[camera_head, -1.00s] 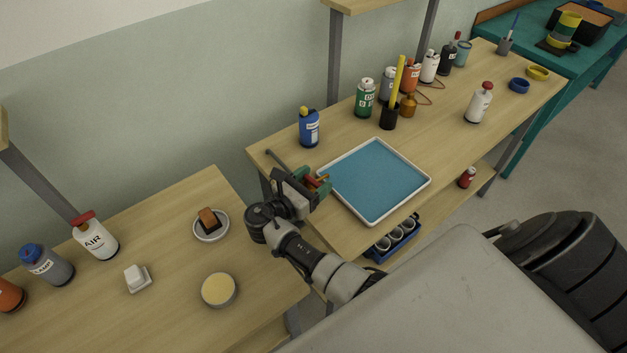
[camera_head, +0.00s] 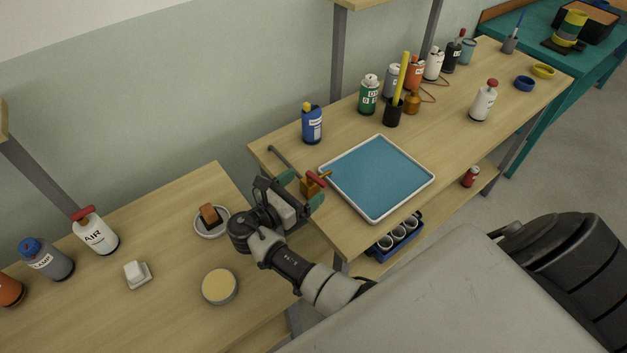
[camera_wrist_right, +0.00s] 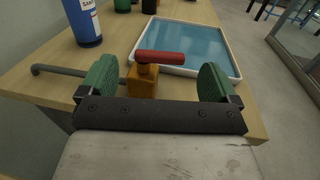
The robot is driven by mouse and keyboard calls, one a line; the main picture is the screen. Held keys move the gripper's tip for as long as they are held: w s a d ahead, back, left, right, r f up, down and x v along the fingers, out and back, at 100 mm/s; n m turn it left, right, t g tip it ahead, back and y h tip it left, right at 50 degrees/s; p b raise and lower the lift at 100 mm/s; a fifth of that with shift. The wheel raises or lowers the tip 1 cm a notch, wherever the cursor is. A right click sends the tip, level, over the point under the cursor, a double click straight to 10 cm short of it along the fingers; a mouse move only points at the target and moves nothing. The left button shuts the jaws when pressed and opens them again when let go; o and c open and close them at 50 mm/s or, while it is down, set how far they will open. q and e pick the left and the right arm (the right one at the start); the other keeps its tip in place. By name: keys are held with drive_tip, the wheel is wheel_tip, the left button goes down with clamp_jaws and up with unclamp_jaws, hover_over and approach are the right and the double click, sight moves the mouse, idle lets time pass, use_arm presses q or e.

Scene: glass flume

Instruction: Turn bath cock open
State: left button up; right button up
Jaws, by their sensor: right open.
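The bath cock (camera_head: 311,186) is a small brass-coloured valve body with a red lever handle, at the left edge of the blue bath tray (camera_head: 327,166). In the right wrist view the red handle (camera_wrist_right: 160,57) lies roughly crosswise on top of the brass body (camera_wrist_right: 141,82). My right gripper (camera_head: 302,188) is open beside the cock. Its two green fingertips (camera_wrist_right: 158,82) stand apart, with the cock between them in the picture; I see no contact. The handle reaches over toward the tray's rim. My left gripper is not in view.
A grey pipe (camera_head: 283,161) runs left from the cock. A blue bottle (camera_head: 312,125) stands behind it. A blue rack with white cups (camera_head: 397,236) sits below the bench. The left bench holds a dish (camera_head: 212,222) and a yellow-topped tin (camera_head: 219,287).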

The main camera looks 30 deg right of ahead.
drive_tip(key=b+v, duration=0.1)
drive_tip(key=v, duration=0.5)
idle(0.4)
